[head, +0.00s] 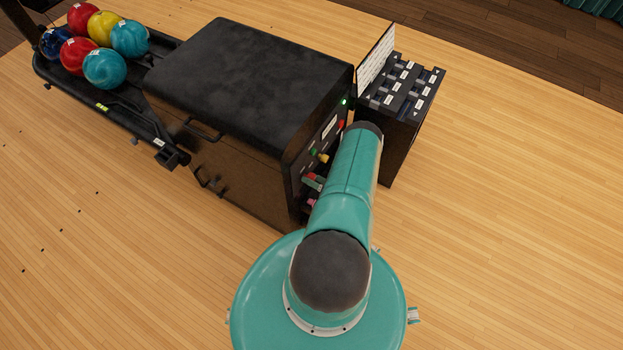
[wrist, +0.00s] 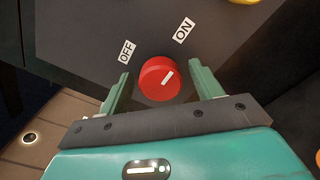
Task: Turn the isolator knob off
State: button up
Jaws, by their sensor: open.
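The isolator knob (wrist: 155,82) is red and round, with a white pointer line slanting up and to the right, towards the ON label (wrist: 184,30). The OFF label (wrist: 126,51) is up and to the left of the knob. My gripper (wrist: 160,69) is open in the wrist view, with one teal finger on each side of the knob. Gaps show between the fingers and the knob, and I cannot tell whether either one touches it. In the head view my arm covers part of the control panel on the black machine (head: 250,75), so the gripper and knob are not clear there.
A yellow control (wrist: 243,2) shows at the top edge of the wrist view. A dark labelled rack (head: 405,85) with a white sheet (head: 376,62) stands right of the machine. Several bowling balls sit on a black return track (head: 118,107) to the left. Wooden floor lies clear at right.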

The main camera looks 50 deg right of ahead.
jog(key=shift+w, duration=0.35)
jog(key=c, duration=1)
